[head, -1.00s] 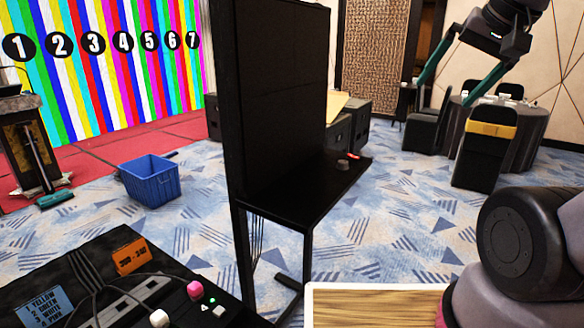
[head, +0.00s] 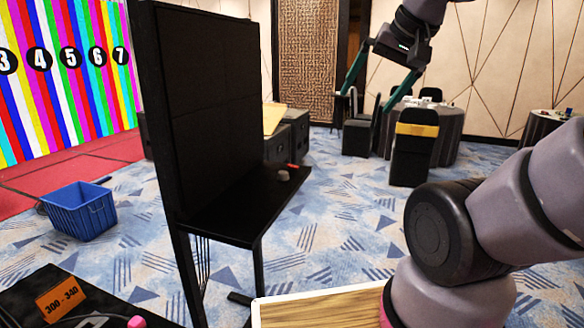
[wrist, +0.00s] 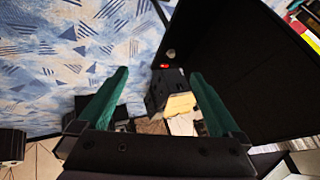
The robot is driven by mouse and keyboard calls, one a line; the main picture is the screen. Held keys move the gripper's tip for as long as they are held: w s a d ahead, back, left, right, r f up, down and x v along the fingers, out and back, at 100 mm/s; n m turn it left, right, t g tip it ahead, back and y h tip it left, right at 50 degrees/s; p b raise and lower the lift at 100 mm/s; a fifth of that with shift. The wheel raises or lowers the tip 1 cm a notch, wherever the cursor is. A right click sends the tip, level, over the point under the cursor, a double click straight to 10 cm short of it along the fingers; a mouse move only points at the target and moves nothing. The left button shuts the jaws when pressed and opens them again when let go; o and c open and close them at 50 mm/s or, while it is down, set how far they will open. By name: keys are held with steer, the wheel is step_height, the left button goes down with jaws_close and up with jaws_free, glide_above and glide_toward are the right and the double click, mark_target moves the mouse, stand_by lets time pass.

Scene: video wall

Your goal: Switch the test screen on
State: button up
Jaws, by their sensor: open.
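A tall black panel (head: 205,100), seemingly the test screen, stands left of centre in the head view with its dark face showing unlit. A black shelf (head: 235,205) juts from its lower part. On the shelf are a round grey knob (head: 283,175) and a small red piece (head: 293,166). In the wrist view the knob (wrist: 171,53) and the red piece (wrist: 165,66) show ahead between the fingers, beside the dark panel (wrist: 235,60). My gripper (head: 364,102) is open and empty, raised, to the right of the panel and apart from it.
A desk with an orange "300 - 340" card (head: 60,298) is at lower left. A blue crate (head: 80,212) stands on the carpet. A colour-bar wall (head: 60,90) is behind. Black cases (head: 285,140) and a round table (head: 440,130) with chairs stand behind. A wooden top (head: 320,308) is in front.

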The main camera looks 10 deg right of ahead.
jaws_close()
stand_by(1.8)
